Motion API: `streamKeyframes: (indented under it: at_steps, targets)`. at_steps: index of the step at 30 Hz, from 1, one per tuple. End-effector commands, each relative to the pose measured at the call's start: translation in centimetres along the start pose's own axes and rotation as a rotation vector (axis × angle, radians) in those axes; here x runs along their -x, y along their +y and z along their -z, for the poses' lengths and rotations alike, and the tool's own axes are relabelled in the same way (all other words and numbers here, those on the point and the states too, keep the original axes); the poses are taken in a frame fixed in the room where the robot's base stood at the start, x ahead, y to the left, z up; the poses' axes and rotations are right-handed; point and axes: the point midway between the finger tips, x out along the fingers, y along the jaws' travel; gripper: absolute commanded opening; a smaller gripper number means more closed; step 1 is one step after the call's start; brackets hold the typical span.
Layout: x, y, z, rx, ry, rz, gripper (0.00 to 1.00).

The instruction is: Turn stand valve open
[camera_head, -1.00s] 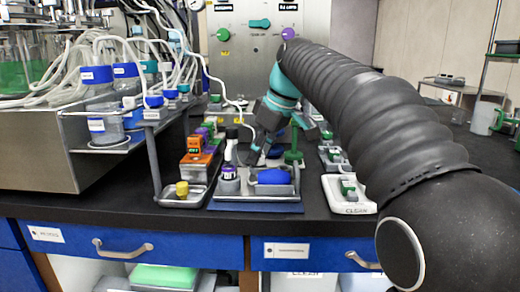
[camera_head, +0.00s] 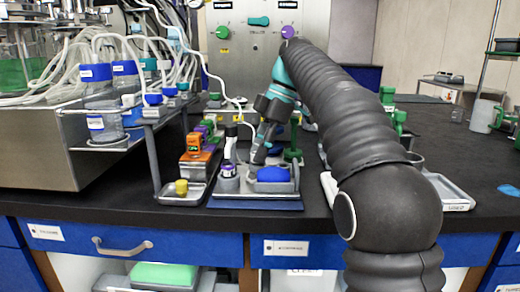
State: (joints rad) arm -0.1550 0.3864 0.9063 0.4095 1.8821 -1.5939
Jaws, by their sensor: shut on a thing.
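My gripper (camera_head: 258,157) comes down from the upper right to the small grey stand (camera_head: 285,187) on the bench. It is shut on a small part at the stand, which looks like the stand valve. The fingers hide most of that part, so its handle angle cannot be read. A blue rounded piece (camera_head: 272,174) lies on the stand just in front of the fingertips. A bottle with a purple label (camera_head: 228,172) stands to the left. A green upright fitting (camera_head: 293,153) stands just to the right of the fingers.
A small tray with a yellow knob (camera_head: 181,187) and orange blocks (camera_head: 197,158) are at left. A steel rack with tubing and blue-capped bottles (camera_head: 95,73) fills the far left. A panel with green (camera_head: 222,32) and purple knobs (camera_head: 288,32) is behind.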

Motion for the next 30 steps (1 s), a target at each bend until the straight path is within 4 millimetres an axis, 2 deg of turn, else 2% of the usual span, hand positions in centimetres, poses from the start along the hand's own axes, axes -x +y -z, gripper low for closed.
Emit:
streamKeyframes:
  at_steps: [9,23,24,26,30]
  targets:
    - [-0.05,0.08,0.00,0.082,0.000,0.034,0.00]
    - [-0.02,0.08,0.02,0.092,0.000,0.037,0.00]
    - [-0.02,0.07,0.01,0.092,0.000,0.037,0.40]
    - [-0.02,0.07,0.01,0.092,0.000,0.037,0.55]
    - [-0.02,0.06,0.01,0.091,0.000,0.037,0.58]
